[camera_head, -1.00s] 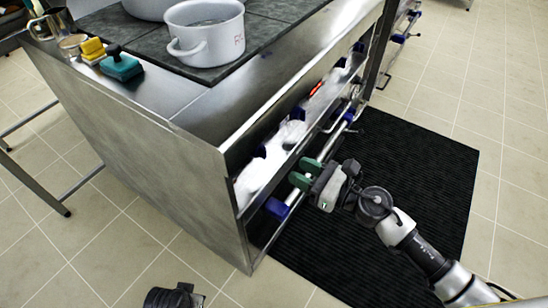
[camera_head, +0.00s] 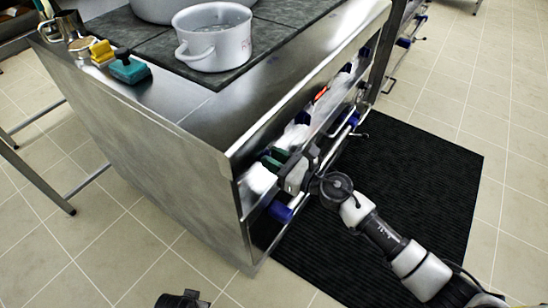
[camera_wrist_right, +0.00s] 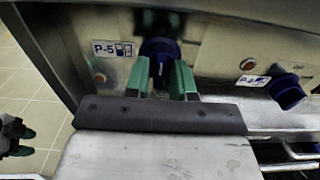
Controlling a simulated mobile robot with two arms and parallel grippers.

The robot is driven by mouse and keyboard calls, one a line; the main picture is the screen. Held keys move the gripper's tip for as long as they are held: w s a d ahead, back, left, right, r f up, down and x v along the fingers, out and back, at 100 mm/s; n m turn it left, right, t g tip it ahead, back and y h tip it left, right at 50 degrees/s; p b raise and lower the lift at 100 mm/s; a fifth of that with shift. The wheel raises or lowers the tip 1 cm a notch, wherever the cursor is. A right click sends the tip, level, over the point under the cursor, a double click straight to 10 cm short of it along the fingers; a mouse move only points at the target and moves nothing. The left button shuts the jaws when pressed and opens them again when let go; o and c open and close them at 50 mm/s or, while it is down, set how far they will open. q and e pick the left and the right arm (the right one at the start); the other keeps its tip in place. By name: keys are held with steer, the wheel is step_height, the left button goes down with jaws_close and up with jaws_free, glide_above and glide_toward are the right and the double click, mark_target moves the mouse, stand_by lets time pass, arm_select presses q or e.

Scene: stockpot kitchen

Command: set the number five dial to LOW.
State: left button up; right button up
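The number five dial (camera_wrist_right: 160,52) is a dark blue knob beside a P-5 label (camera_wrist_right: 113,49) on the steel front panel. A pale mark shows low on its face; I cannot read its setting. In the right wrist view my right gripper (camera_wrist_right: 161,80) has its green fingers apart, one on each side of the dial. I cannot tell whether they touch it. In the head view the right gripper (camera_head: 274,158) is at the counter's front and hides the dial. My left gripper (camera_wrist_right: 24,142) shows at the left edge of the wrist view, its green fingertips apart.
Another blue dial (camera_wrist_right: 287,91) is to the right, tilted in view. A steel rail (camera_wrist_right: 290,166) runs low along the front. A large white pot (camera_head: 213,42) and a teal-black sponge brush (camera_head: 130,67) stand on the counter. A black mat (camera_head: 400,190) covers the floor in front.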

jaws_close()
arm_select(q)
steer(key=s+a+f+g+p, duration=0.1)
steer(key=s+f+p, duration=0.3)
steer(key=s+f, duration=0.5)
steer(key=s+a+f+p, duration=0.1)
steer(key=s+a+p, duration=0.1)
steer(key=s+p, duration=0.4)
steer(key=shift+s+f+g, duration=0.3)
steer(key=shift+s+f, duration=0.1)
steer(key=shift+s, duration=1)
arm_select(e)
steer(key=shift+w+d+f+m, duration=0.1)
steer(key=shift+f+m, duration=0.05)
steer(key=shift+m, duration=5.3)
steer(key=shift+w+d+f+m, duration=0.1)
steer(key=shift+f+m, duration=0.05)
steer(key=shift+m, duration=5.3)
